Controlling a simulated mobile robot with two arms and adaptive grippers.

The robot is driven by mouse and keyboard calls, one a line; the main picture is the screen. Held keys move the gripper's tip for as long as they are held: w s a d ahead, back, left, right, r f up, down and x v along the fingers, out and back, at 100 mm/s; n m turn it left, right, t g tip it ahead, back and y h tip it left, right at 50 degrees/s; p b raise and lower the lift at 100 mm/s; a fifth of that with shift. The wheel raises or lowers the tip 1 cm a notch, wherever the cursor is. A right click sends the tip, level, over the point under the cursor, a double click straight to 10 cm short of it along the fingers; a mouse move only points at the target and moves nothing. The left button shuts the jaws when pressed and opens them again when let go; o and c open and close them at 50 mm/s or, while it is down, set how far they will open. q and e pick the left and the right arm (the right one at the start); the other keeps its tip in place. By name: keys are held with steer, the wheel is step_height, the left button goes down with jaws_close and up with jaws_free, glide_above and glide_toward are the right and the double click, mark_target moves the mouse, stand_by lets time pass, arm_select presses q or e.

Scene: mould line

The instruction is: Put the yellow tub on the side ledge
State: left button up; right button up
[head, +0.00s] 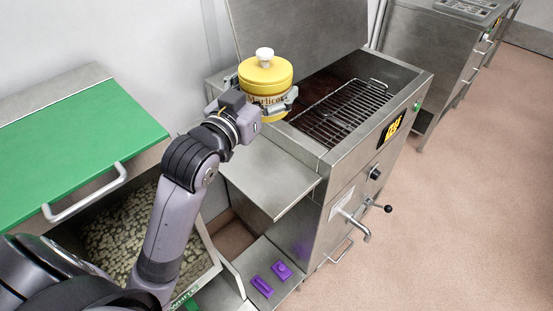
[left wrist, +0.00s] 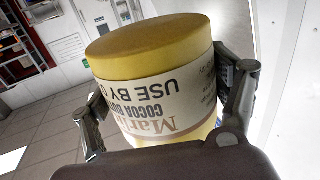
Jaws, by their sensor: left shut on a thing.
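My left gripper (head: 276,108) is shut on the yellow tub (head: 265,76), with its fingers around the tub's sides. The tub has a yellow lid, a white knob on top and a printed paper label. In the left wrist view the tub (left wrist: 160,85) sits between the two fingers, its label print upside down in the picture. The side ledge (head: 268,178) is a flat, bare metal shelf on the left side of the steel machine. The held tub is above and behind it in the head view, apart from it. My right gripper is not in view.
The machine (head: 345,165) has an open well with a wire rack (head: 345,108) right of the tub. A bin of pale pieces (head: 120,235) under a green lid (head: 75,140) is at left. Purple pieces (head: 271,279) lie on a lower shelf. Floor at right is clear.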

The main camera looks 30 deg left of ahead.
arm_select(q)
step_height(320, 180, down, 3)
steer(key=shift+r+b, duration=0.2)
steer(key=shift+b, duration=0.15)
steer(key=f, duration=0.4)
steer(key=f+b, duration=0.1)
steer(key=f, duration=0.3)
steer(key=f+b, duration=0.1)
steer(key=f, duration=0.3)
steer(key=shift+s+f, duration=0.15)
steer(key=shift+s, duration=0.1)
steer(key=shift+f, duration=0.15)
step_height(320, 180, down, 4)
steer(key=shift+f+b, duration=0.15)
steer(key=shift+b, duration=0.2)
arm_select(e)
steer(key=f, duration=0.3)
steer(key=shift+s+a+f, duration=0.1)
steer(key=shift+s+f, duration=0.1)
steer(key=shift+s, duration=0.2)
arm_select(q)
steer(key=o, duration=1.1)
steer(key=shift+f, duration=0.25)
steer(key=o, duration=0.4)
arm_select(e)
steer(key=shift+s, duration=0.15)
